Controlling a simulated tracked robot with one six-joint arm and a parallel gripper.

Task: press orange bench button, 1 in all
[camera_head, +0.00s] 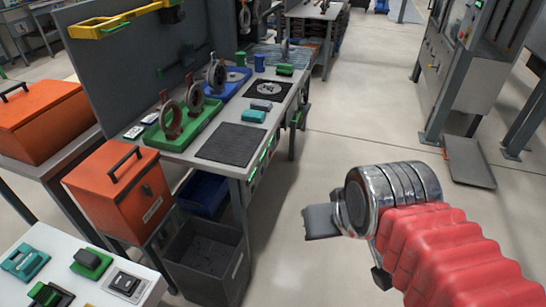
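The grey workbench (225,110) stands left of centre with a dark panel behind it. I cannot make out an orange button on it; green spots (262,160) show along its right side edge. My gripper (318,221) is at the right of the bench, over the open floor and well apart from the bench. Only a dark grey part of it shows beyond the shiny metal wrist, so its opening is not clear. No object shows in it.
On the bench are a green tray (186,126) with round metal parts, a blue tray (226,84) and a black mat (231,143). Orange lidded boxes (118,190) stand at left. A dark bin (208,262) is below. A grey machine (462,75) is at upper right. Floor between is clear.

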